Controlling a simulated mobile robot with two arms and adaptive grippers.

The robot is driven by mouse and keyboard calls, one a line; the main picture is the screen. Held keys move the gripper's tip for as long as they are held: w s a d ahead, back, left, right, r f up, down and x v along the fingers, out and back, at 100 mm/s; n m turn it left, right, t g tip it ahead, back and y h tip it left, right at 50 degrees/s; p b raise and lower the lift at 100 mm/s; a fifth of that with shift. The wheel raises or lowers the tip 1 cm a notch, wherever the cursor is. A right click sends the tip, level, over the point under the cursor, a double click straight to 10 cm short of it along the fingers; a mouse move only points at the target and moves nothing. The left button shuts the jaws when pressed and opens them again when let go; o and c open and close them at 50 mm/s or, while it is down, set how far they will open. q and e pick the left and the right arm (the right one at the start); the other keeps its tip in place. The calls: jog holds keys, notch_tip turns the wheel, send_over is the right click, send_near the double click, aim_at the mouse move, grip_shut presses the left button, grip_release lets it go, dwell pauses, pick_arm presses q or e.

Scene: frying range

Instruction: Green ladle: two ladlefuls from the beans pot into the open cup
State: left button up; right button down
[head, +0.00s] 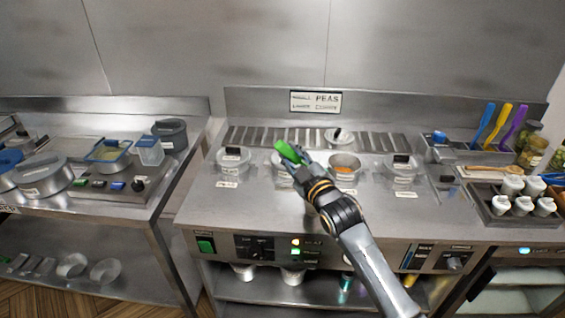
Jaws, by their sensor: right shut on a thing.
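My right gripper (297,157) is shut on the green ladle (286,147), whose green handle shows at the fingers. Its bowl is hidden or too small to make out. The gripper is over the range, in front of a pot mostly hidden behind it. An open pot (345,161) with orange contents stands just right of the gripper. I cannot read which pot holds beans. Several white cups stand in a tray (484,206) at the right; I cannot tell which is open. My left gripper is out of view.
Blue, yellow and purple (514,124) handles stand upright at the right, near jars (533,152). A wooden spoon (490,169) lies behind the cups. The range's front strip is mostly clear. A separate counter with containers is at left.

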jog(key=w+d+r+m, duration=0.2)
jog(key=d+m, duration=0.1)
jog(key=shift+d+r+p, duration=0.15)
jog(key=shift+d+p, duration=0.05)
jog(key=shift+p, duration=0.1)
jog(key=w+d+m+b, duration=0.1)
jog(key=w+d+m, duration=0.2)
jog(key=d+m, duration=0.2)
jog(key=shift+w+d+r, duration=0.15)
jog(key=shift+d+r, duration=0.05)
jog(key=shift+d, duration=0.05)
